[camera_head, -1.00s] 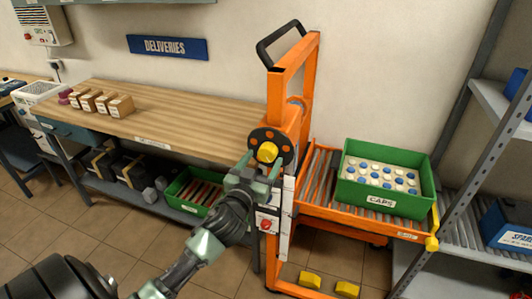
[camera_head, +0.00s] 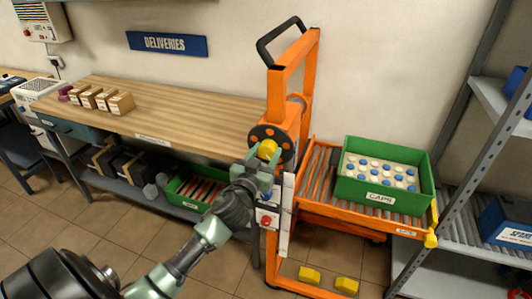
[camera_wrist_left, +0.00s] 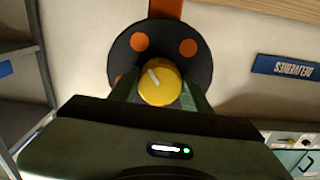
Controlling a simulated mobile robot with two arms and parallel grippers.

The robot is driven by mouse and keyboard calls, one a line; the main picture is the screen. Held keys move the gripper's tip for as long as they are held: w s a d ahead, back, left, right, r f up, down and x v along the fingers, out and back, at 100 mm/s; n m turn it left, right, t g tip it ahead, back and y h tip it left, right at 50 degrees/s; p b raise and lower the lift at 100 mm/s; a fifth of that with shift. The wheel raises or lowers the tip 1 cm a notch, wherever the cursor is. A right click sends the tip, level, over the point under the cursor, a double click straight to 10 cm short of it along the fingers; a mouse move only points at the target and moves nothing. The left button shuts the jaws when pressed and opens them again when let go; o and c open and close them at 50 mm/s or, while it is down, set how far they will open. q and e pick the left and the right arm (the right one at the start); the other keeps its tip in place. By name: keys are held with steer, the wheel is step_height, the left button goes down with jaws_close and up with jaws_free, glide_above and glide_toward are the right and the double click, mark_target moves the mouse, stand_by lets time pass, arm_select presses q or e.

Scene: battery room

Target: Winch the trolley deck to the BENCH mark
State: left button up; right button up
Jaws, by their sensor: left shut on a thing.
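The orange trolley (camera_head: 313,80) stands at the right end of the bench. Its roller deck (camera_head: 317,178) sits lower than the benchtop and carries a green CAPS crate (camera_head: 432,190). A dark winch wheel with orange spots (camera_head: 286,133) is on the post, with a yellow knob (camera_head: 268,149). My left gripper (camera_head: 262,160) is shut on this knob; the wrist view shows the knob (camera_wrist_left: 160,84) between the fingers, in front of the wheel (camera_wrist_left: 195,65). A white strip (camera_head: 287,215) runs down the post; its marks are too small to read. My right gripper is out of view.
The wooden bench (camera_head: 190,120) holds several small cartons (camera_head: 103,100) at its far left. A green crate (camera_head: 197,190) and dark boxes sit on its lower shelf. Grey shelving (camera_head: 455,180) stands close on the right. Two yellow blocks (camera_head: 309,274) lie low at the trolley's base.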

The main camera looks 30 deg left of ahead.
arm_select(q)
steer(key=shift+m, duration=0.3)
